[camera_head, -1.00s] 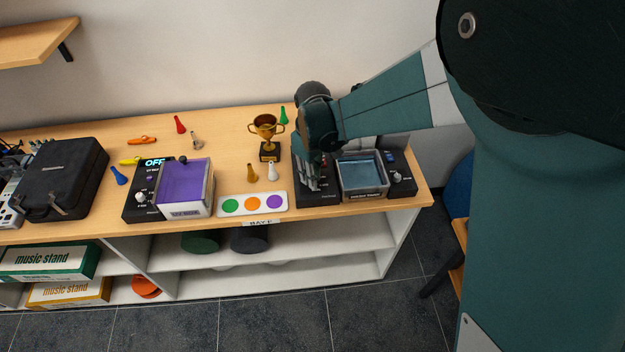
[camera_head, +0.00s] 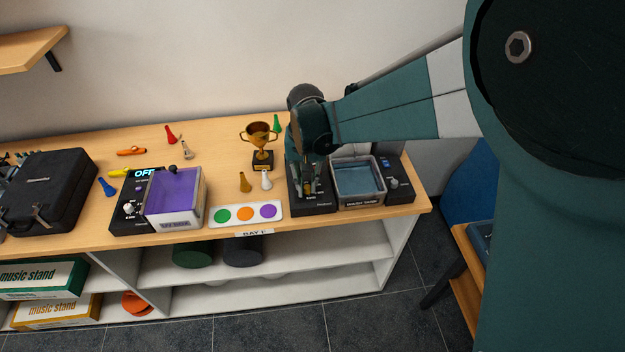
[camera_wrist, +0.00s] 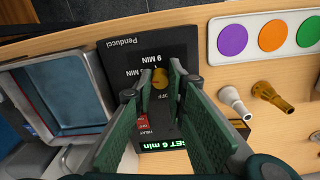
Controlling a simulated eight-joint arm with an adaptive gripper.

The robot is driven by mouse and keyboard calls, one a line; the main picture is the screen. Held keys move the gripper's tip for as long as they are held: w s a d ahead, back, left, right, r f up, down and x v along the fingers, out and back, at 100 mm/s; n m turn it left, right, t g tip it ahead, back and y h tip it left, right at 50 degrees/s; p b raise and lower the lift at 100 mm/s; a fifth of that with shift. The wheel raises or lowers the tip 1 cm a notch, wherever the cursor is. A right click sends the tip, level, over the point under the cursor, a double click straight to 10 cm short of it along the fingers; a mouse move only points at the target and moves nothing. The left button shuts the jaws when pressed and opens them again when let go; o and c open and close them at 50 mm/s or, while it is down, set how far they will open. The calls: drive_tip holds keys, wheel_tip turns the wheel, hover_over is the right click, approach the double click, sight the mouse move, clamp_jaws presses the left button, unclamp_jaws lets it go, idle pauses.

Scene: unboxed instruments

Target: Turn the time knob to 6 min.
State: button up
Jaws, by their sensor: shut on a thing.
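The time knob (camera_wrist: 160,78) is a small amber knob on a black control panel (camera_wrist: 118,62) marked Penducci. Labels reading 9 MIN and OFF show around it; another MIN label is partly hidden by a finger. My gripper (camera_wrist: 160,82) is shut on the knob, with a green-padded finger on each side of it. I cannot make out the knob's pointer. The panel's green display (camera_wrist: 163,145) reads "SET 6 min", its first letter cut off. A red switch (camera_wrist: 141,124) marked HEAT sits near the left finger. In the head view my gripper (camera_head: 311,184) points down onto this panel (camera_head: 315,207).
A clear-walled tank (camera_head: 358,182) stands right of the panel, with another black knob panel (camera_head: 397,185) beyond. A gold trophy (camera_head: 262,142), mouthpieces (camera_head: 245,182) and a white strip with coloured dots (camera_head: 222,223) lie left.

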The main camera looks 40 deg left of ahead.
sight(307, 187)
drive_tip(key=shift+m, duration=0.9)
drive_tip(key=o, duration=0.9)
drive_tip(key=shift+r, duration=0.15)
wheel_tip(307, 187, up, 12)
drive_tip(key=shift+f, duration=0.15)
